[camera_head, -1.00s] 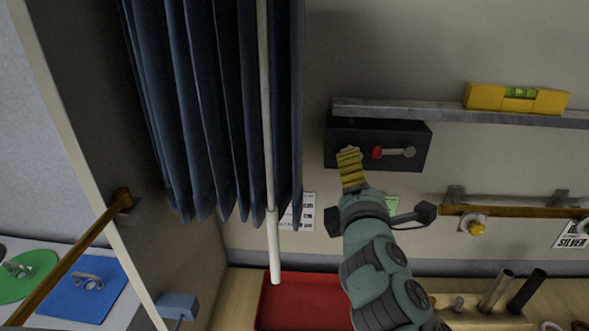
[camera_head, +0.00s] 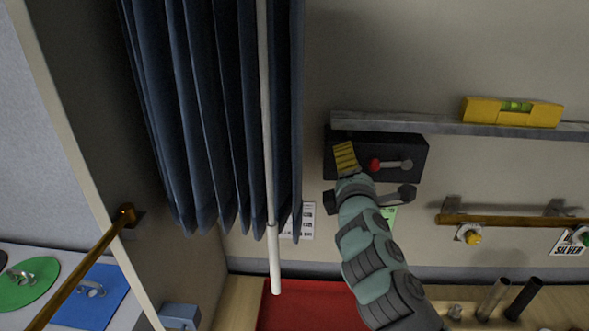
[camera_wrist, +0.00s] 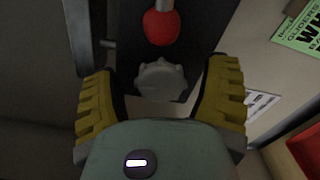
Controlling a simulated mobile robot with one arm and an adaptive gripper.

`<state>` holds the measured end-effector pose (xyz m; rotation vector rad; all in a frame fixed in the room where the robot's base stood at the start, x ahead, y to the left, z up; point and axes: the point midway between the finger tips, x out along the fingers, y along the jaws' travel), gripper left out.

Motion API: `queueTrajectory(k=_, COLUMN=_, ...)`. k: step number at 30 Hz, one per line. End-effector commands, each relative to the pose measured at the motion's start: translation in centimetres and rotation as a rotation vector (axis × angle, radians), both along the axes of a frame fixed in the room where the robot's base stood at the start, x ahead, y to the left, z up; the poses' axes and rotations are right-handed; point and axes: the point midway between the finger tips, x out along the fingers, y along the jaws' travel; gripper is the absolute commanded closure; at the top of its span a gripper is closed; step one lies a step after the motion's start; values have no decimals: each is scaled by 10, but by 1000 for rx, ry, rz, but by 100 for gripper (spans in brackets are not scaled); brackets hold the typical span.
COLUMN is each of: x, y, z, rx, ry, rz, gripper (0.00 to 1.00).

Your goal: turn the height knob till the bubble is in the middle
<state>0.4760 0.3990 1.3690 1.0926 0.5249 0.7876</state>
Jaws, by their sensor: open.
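A grey scalloped knob (camera_wrist: 162,80) sits on the dark box (camera_head: 405,145) on the wall, between the two yellow fingers of my gripper (camera_wrist: 160,98) in the wrist view. My gripper (camera_head: 345,157) is open, with a finger on each side of the knob; I cannot tell whether they touch it. In the head view the gripper hides the knob. A yellow spirit level (camera_head: 482,110) rests on a grey bar (camera_head: 420,124) above the box. Its green vial (camera_head: 516,105) is too small to tell where the bubble sits.
A red-ended lever (camera_head: 375,165) is on the box close beside the knob; its red ball (camera_wrist: 161,27) shows in the wrist view. A brass rail (camera_head: 500,220) is at right, dark curtains (camera_head: 205,120) at left and a red tray (camera_head: 305,305) below.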

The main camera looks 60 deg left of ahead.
Motion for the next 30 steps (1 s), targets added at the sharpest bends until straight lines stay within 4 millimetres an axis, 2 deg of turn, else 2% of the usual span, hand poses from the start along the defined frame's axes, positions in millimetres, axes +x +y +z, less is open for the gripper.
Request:
queueTrajectory(k=4, x=-2, y=1, z=0, rx=0, ry=0, rz=4, gripper=25)
queueTrajectory(k=5, x=-2, y=1, z=0, rx=0, ry=0, rz=4, gripper=22)
queueTrajectory(k=25, x=-1, y=0, z=0, rx=0, ry=0, rz=2, gripper=91)
queueTrajectory(k=30, x=-1, y=0, z=-1, rx=-9, ry=-10, rz=2, gripper=94)
